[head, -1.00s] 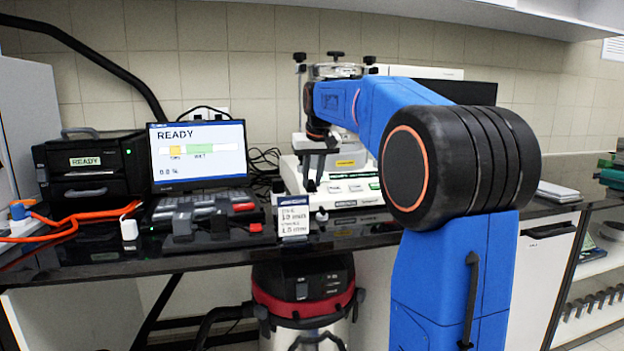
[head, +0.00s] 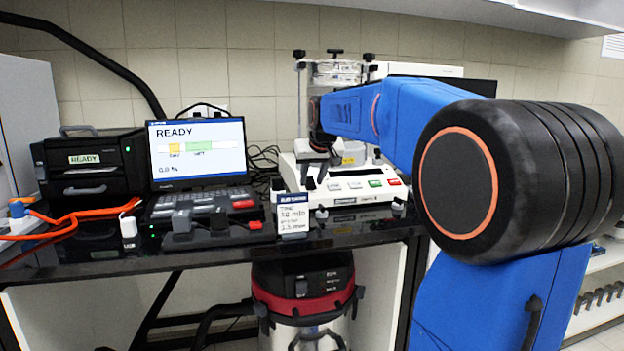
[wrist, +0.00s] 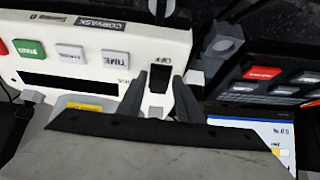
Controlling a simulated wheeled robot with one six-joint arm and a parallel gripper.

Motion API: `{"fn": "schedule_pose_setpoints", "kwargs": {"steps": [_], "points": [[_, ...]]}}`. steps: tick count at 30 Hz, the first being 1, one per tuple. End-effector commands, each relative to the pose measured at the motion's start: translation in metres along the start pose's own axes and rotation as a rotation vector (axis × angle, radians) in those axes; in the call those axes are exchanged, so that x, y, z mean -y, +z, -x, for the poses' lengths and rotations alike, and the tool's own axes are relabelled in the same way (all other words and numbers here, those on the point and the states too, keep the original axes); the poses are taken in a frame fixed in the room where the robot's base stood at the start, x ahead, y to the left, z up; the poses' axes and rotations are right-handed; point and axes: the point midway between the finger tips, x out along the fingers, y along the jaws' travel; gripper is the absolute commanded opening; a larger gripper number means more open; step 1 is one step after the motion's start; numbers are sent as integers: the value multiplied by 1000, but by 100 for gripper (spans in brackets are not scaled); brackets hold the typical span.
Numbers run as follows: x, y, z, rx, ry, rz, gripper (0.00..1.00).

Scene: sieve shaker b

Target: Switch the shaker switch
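The shaker (head: 345,200) is a white box at the back of the bench with a sieve stack (head: 335,72) on top. Its switch (wrist: 160,72) is a small black rocker set in the white panel beside the word OFF in the wrist view. My gripper (head: 321,184) is at the left part of the shaker's panel. In the wrist view my gripper (wrist: 160,78) is open and empty, with its two dark fingers either side of the switch. I cannot tell whether they touch the panel. The switch is not clear in the head view.
A small sign (head: 293,217) stands in front of the shaker. To its left are a monitor (head: 199,153) reading READY and a keypad unit (head: 205,205). A black box (head: 90,167) and orange cable (head: 80,220) are farther left. A vacuum (head: 303,290) stands below the bench.

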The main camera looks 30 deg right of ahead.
Motion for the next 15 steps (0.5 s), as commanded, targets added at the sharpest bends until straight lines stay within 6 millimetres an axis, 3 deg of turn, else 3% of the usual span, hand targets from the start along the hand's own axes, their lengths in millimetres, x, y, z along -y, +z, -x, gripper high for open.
{"fn": "schedule_pose_setpoints", "kwargs": {"steps": [10,15], "points": [[0,0,1,0,0,0,41],[0,-1,16,-2,0,0,41]]}}
